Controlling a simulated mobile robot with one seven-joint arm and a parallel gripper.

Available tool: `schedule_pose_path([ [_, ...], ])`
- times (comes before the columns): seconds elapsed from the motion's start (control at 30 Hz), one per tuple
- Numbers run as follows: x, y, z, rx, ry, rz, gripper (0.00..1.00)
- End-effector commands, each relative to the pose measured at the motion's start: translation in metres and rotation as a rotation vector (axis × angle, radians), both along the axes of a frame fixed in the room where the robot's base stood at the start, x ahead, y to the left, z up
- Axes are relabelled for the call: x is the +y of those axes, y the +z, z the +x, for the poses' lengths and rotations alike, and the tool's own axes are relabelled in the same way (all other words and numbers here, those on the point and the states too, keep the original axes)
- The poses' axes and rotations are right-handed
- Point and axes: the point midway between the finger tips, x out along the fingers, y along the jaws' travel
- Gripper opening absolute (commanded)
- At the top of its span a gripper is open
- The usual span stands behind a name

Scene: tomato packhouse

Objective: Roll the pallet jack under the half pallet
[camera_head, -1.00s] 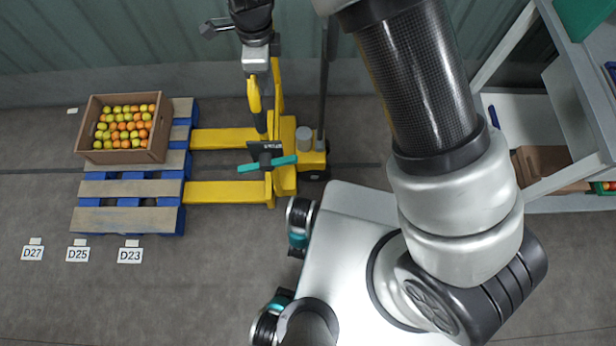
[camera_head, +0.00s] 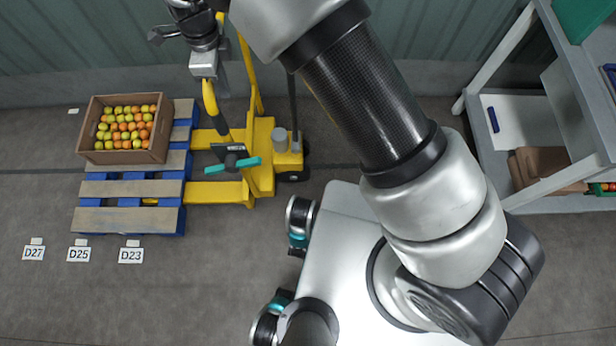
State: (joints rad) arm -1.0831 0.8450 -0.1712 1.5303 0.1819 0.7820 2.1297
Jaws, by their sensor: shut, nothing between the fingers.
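The yellow pallet jack (camera_head: 262,158) stands right of the blue half pallet (camera_head: 172,221), its two forks pointing left. The forks run in under the pallet's right edge, and a bit of yellow shows between the slats. The fork tips are hidden. A black box with a teal crossbar (camera_head: 250,162) shows over the forks beside the jack's body. My gripper (camera_head: 206,68) is at the top left, above the jack; it is shut and empty. Its fingers are hard to make out against the jack's parts, so I cannot tell whether it touches the jack.
A brown crate of tomatoes (camera_head: 160,138) sits on the pallet's far part. Floor signs D27 (camera_head: 33,253), D25 (camera_head: 78,254) and D23 (camera_head: 131,255) lie in front. A corrugated wall is behind, and grey shelving (camera_head: 560,205) is at right.

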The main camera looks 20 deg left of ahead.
Motion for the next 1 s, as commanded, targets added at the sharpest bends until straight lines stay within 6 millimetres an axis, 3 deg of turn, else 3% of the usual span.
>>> schedule_pose_path([
  [0.27,0.013,0.0,-0.003,-0.001,0.001,0.001,0.0],
  [1.0,0.115,-0.001,-0.034,0.0,0.004,0.005,0.0],
])
